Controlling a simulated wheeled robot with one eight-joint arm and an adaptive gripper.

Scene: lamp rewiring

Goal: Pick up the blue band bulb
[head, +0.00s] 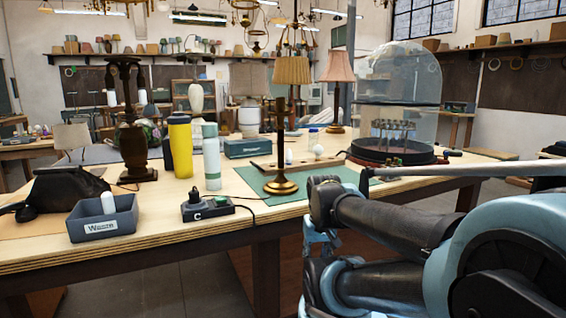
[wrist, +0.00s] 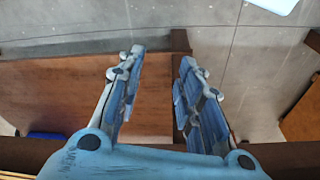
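I cannot make out a blue band on any bulb. In the head view a white bulb (head: 108,203) stands in the grey-blue labelled bin (head: 121,223) at the front left of the workbench. My arm is at the right of the head view.
On the workbench (head: 60,252) stand a yellow bottle (head: 180,150), a pale green bottle (head: 211,160), a black box marked C (head: 207,208), a brass lamp (head: 280,186) on a green mat, and a glass dome (head: 398,85).

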